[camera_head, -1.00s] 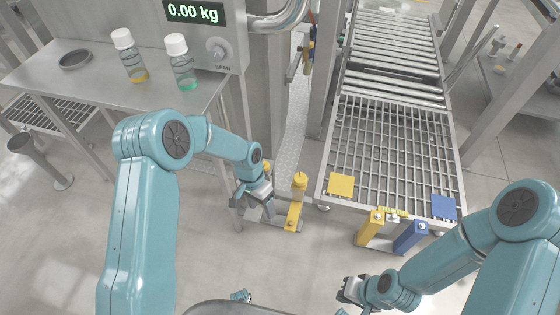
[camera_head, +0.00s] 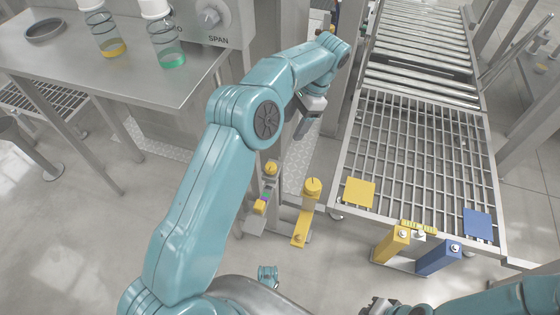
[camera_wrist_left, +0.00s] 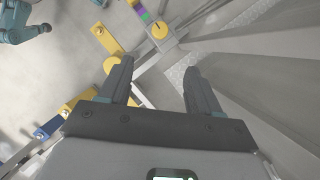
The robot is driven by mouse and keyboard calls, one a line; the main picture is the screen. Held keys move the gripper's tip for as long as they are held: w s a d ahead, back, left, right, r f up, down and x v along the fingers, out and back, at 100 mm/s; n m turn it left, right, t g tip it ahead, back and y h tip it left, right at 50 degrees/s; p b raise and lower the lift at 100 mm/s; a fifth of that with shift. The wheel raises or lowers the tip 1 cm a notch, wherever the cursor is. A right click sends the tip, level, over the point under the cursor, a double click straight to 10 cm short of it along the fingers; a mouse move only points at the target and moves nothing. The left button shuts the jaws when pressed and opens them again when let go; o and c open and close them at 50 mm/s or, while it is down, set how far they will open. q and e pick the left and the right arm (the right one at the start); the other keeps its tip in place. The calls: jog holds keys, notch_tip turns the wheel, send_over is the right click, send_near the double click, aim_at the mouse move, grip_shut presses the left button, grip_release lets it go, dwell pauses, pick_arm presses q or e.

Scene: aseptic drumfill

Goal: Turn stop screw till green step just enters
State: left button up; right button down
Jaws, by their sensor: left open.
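A yellow round knob with a dark line on its top (camera_head: 270,168) stands on a grey bracket beside the column. Beside it is a stepped strip with purple, green (camera_head: 265,194) and yellow parts. In the left wrist view the knob (camera_wrist_left: 160,30) and the green step (camera_wrist_left: 145,16) lie beyond the fingertips. I take this knob for the stop screw, but no label shows. My left gripper (camera_head: 307,118) is open and empty, above and apart from the knob; its two fingers (camera_wrist_left: 158,76) show spread. My right gripper (camera_head: 377,306) is partly cut off at the bottom edge.
A yellow post (camera_head: 312,188) on a yellow bar stands just right of the knob. Further right are a yellow block (camera_head: 391,245) and a blue block (camera_head: 438,257) before the roller conveyor (camera_head: 420,150). A steel table (camera_head: 60,72) with two bottles stands left. A grey column is close behind.

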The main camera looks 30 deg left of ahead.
aim_at(271, 166)
pick_arm(q)
jog(key=b+x, duration=0.6)
jog(key=x, duration=1)
jog(key=shift+s+f+b, duration=0.1)
jog(key=shift+s+b, duration=0.05)
jog(key=shift+b, duration=0.15)
jog(key=c, duration=1)
